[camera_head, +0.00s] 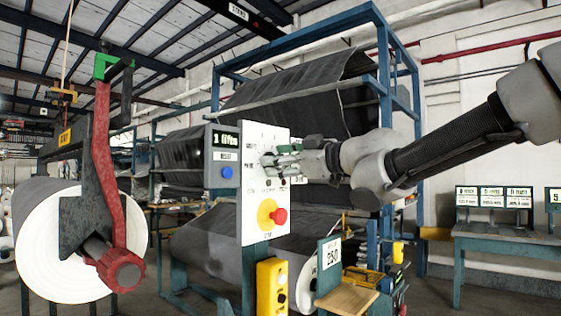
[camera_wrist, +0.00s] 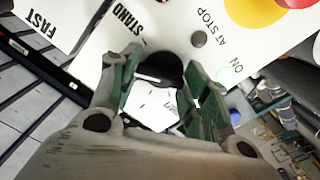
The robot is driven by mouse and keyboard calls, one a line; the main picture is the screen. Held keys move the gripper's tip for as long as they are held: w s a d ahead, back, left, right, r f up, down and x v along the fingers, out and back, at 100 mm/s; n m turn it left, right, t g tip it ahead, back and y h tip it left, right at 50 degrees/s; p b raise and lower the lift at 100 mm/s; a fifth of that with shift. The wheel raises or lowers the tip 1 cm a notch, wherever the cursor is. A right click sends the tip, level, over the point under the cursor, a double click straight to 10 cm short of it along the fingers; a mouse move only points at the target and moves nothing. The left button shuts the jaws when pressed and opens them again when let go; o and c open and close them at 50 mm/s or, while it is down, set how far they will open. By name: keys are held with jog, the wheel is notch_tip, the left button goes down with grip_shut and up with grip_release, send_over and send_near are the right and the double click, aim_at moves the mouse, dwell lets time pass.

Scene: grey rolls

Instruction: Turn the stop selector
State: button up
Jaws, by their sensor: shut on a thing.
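The white control panel (camera_head: 264,222) stands upright at the middle of the head view, and its face (camera_wrist: 175,25) fills the top of the wrist view. A dark round knob, which looks like the stop selector (camera_wrist: 160,66), sits between my fingers. My gripper (camera_head: 272,160) is at the panel's upper half. Its green fingers (camera_wrist: 157,90) are closed on the knob's sides. The gripper hides the knob in the head view. Lettering near it reads "STAND" and "ON AT STOP"; the knob's pointing direction cannot be made out.
A red mushroom button on a yellow disc (camera_head: 267,214) is just below my gripper. A display box with a blue button (camera_head: 226,172) adjoins the panel's left. A white roll with a red arm (camera_head: 107,190) is at left. A bench (camera_head: 503,240) stands at right.

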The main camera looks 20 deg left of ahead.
jog(key=shift+f, duration=0.15)
jog(key=o, duration=1)
jog(key=v, duration=1.2)
